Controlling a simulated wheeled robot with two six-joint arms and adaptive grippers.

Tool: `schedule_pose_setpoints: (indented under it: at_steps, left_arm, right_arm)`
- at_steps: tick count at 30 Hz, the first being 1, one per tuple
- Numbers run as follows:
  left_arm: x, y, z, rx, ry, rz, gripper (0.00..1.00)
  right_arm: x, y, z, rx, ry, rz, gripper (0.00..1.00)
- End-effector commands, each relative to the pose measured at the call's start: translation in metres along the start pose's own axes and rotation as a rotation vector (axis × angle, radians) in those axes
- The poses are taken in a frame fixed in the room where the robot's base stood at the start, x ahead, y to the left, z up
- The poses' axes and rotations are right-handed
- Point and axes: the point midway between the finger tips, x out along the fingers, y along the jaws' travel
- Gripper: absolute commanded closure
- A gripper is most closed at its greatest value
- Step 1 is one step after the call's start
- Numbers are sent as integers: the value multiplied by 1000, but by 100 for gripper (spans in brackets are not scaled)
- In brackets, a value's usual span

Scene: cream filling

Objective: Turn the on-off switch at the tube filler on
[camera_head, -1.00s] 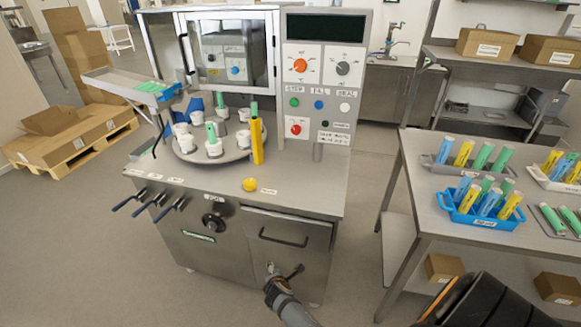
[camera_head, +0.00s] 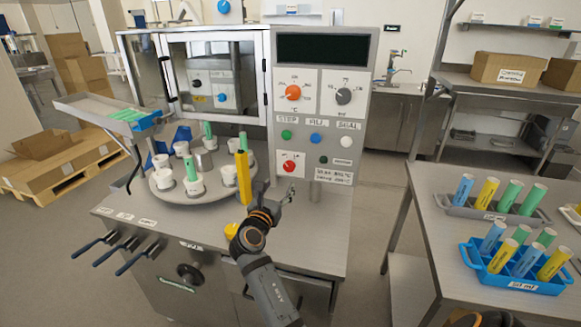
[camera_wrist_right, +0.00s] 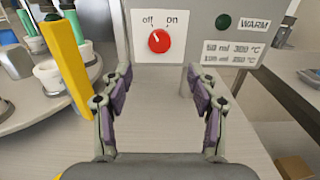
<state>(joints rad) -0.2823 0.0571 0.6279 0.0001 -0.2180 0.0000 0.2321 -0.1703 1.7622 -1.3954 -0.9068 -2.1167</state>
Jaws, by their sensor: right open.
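The on-off switch (camera_head: 289,166) is a red round knob on a white plate, low on the tube filler's grey control panel (camera_head: 325,75). In the right wrist view the red knob (camera_wrist_right: 159,40) sits under the words "off" and "on", and its light mark points up-left, toward "off". My right gripper (camera_head: 277,190) is in front of and below the switch, apart from it. In the right wrist view the gripper (camera_wrist_right: 160,85) is open and empty, its two fingers spread below the knob. My left gripper is in neither view.
A yellow upright post (camera_head: 242,178) stands left of my right gripper, beside the round turntable (camera_head: 165,192) with white tube holders. A green WARM button (camera_wrist_right: 223,22) is right of the switch. A side table (camera_head: 440,225) with tube racks stands at right.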

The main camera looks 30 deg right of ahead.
Motion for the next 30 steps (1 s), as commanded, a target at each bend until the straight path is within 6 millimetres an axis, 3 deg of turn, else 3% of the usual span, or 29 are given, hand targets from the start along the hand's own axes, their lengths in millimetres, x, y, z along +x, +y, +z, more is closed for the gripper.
schedule_pose_setpoints:
  at_steps: [3, 7, 11, 15, 20, 28, 30]
  left_arm:
    - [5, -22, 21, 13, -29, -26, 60]
    - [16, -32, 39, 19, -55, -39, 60]
    - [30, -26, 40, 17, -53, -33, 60]
    - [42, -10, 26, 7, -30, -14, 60]
    - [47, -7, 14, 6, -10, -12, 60]
    - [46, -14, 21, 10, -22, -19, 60]
    - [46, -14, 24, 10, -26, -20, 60]
  right_arm:
    - [12, 0, -1, 0, -5, 0, 40]
    - [39, 0, -4, -2, -7, 0, 40]
    - [67, 0, -5, -1, -4, 0, 40]
    - [90, 0, -4, 0, -2, 1, 40]
    - [103, 0, -2, 0, 0, 1, 40]
    - [104, 0, 0, 1, 0, 2, 40]
    - [104, 0, 0, 1, 1, 2, 50]
